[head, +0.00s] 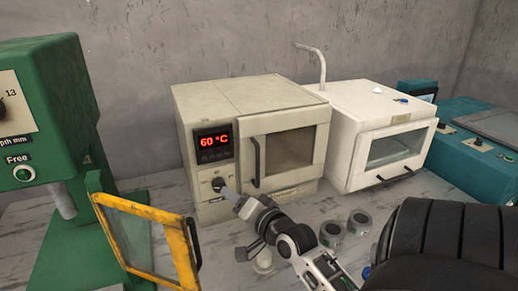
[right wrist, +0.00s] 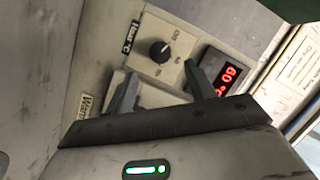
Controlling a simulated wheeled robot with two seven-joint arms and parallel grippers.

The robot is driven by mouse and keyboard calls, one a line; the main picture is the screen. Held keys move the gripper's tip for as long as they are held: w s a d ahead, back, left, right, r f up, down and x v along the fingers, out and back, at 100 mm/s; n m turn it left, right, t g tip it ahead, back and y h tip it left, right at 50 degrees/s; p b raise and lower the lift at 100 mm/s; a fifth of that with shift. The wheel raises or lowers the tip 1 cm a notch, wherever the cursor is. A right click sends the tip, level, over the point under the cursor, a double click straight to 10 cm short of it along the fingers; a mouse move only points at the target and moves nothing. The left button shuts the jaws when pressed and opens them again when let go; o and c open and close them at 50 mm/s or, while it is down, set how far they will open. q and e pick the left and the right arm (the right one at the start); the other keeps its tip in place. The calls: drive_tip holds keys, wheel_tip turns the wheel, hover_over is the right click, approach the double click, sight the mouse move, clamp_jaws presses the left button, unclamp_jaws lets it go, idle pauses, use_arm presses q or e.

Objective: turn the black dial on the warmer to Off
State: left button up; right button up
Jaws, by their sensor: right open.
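The warmer (head: 265,105) is a cream box with a door on its right and a red display reading 60 °C (head: 213,142). Its black dial (right wrist: 160,51) sits on a pale plate below the display, with a white pointer mark; the small lettering around it is too blurred to read surely. In the head view the dial (head: 218,184) is partly covered by my right gripper (head: 230,191). In the right wrist view my right gripper (right wrist: 165,87) is open, its two fingers apart and empty, with the dial just beyond the gap between them. My left gripper is not in view.
A green machine (head: 45,110) with a yellow-framed guard (head: 145,245) stands at left. A white oven (head: 375,125) and a teal unit (head: 470,150) stand at right. Grey cylindrical parts (head: 332,233) lie on the table in front of the warmer.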

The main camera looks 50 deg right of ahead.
drive_tip(key=b+v, duration=0.1)
drive_tip(key=v, duration=0.8)
drive_tip(key=shift+s, duration=0.1)
